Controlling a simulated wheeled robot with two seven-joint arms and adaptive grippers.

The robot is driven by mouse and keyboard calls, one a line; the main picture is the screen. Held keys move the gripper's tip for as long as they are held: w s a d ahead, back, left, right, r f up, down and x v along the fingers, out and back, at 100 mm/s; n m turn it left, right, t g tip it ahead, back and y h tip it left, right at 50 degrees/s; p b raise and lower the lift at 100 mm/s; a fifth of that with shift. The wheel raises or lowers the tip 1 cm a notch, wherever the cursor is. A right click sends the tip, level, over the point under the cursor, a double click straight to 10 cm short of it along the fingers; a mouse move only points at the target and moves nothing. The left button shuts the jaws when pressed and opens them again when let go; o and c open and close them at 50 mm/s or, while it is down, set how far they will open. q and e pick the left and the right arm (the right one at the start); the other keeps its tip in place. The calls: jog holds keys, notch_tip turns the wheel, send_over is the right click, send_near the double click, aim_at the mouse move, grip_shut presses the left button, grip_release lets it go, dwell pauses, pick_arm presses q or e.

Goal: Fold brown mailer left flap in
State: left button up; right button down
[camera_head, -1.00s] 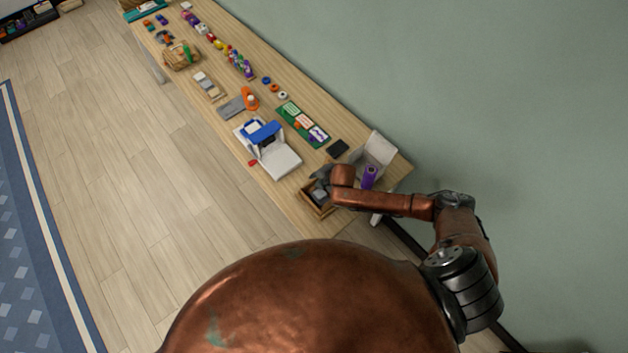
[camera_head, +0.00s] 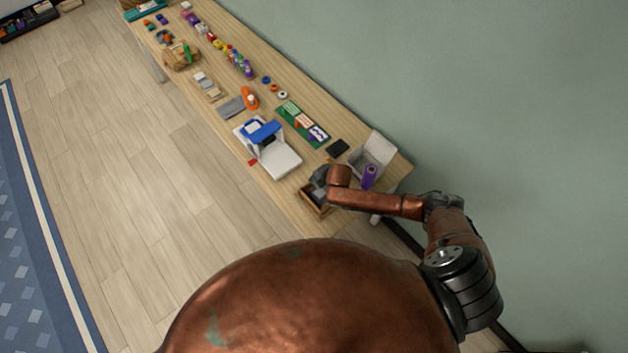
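The brown mailer (camera_head: 313,203) is an open brown box near the right end of the long wooden table. My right gripper (camera_head: 319,183) is dark and small in the picture, over the mailer's far side. It and my copper arm hide part of the mailer, so I cannot make out the left flap clearly. I cannot tell whether the fingers are open or shut, or whether they touch the mailer. My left gripper is not in view.
A white open box (camera_head: 372,153) and a purple cylinder (camera_head: 369,177) stand right of my arm, close to the wall. A white and blue machine (camera_head: 272,150) stands left of the mailer. A black square (camera_head: 337,148) lies behind. Bare table shows in front of the mailer.

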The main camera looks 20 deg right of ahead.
jog(key=shift+f, duration=0.1)
jog(key=shift+s+d+f+t+b, duration=0.15)
jog(key=shift+s+f+t+b, duration=0.2)
jog(key=shift+t+b, duration=0.2)
jog(key=t+b, duration=0.1)
jog(key=b, duration=0.1)
jog(key=f+t+y+b, duration=0.1)
jog(key=b, duration=0.1)
jog(key=shift+s+d, duration=0.1)
jog(key=shift+s, duration=0.3)
jog(key=shift+s+r+t+b, duration=0.1)
jog(key=shift+t+b, duration=0.35)
jog(key=shift+b, duration=0.4)
jog(key=c, duration=2.7)
grip_release()
jog(key=o, duration=0.5)
jog(key=shift+c, duration=0.2)
jog(key=shift+r, duration=0.1)
